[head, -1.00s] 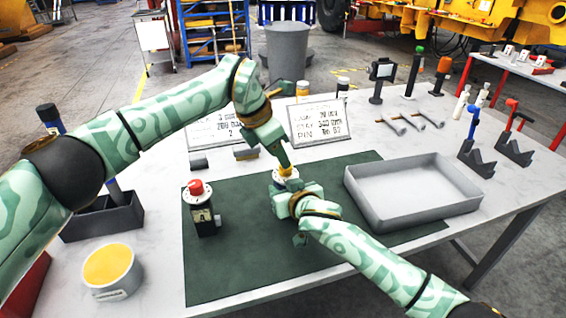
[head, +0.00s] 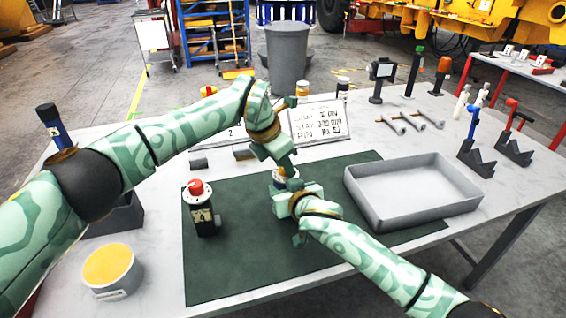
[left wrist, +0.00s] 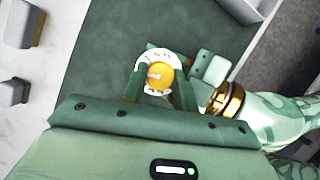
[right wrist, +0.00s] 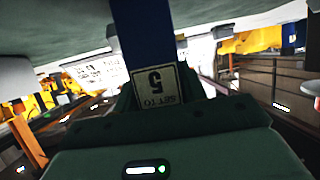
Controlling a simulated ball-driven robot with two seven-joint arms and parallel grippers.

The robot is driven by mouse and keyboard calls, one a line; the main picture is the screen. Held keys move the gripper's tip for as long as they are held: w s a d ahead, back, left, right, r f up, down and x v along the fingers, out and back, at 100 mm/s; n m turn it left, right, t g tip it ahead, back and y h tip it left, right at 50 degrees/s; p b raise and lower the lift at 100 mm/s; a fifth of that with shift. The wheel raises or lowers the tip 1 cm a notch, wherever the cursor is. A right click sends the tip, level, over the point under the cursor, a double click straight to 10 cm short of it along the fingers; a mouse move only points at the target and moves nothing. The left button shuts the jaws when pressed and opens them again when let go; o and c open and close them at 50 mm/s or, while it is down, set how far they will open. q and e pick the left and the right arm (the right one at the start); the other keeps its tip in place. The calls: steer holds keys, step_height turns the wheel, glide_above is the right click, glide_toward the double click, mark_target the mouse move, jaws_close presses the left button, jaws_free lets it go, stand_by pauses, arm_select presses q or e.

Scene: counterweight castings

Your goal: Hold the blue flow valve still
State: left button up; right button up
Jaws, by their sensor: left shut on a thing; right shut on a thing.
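The blue flow valve shows in the right wrist view as a blue body (right wrist: 142,38) with a white label reading "SET TO 5", upside down. My right gripper (right wrist: 160,88) is shut around that body. In the left wrist view the valve's top is a white dial (left wrist: 143,60) with a yellow knob (left wrist: 160,77). My left gripper (left wrist: 160,88) comes down from above, shut on the knob, its fingers on either side. In the head view my left gripper (head: 287,167) is just above my right gripper (head: 284,190), and together they hide most of the valve.
A dark valve with a red knob (head: 203,208) stands on the green mat (head: 235,262), left of my grippers. An empty grey tray (head: 372,213) is to the right. A cup with yellow contents (head: 110,270) is at the front left. Sign cards (head: 318,122) stand behind.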

arm_select(q)
steer(key=n+t, duration=0.1)
steer(key=n, duration=0.2)
steer(key=shift+r+n+y, duration=0.1)
steer(key=shift+n+y, duration=0.2)
steer(key=shift+y, duration=0.1)
steer(key=o, duration=0.7)
steer(key=v, duration=1.2)
arm_select(e)
steer(key=o, duration=1.5)
steer(key=shift+c, duration=0.2)
steer(key=shift+s, duration=0.1)
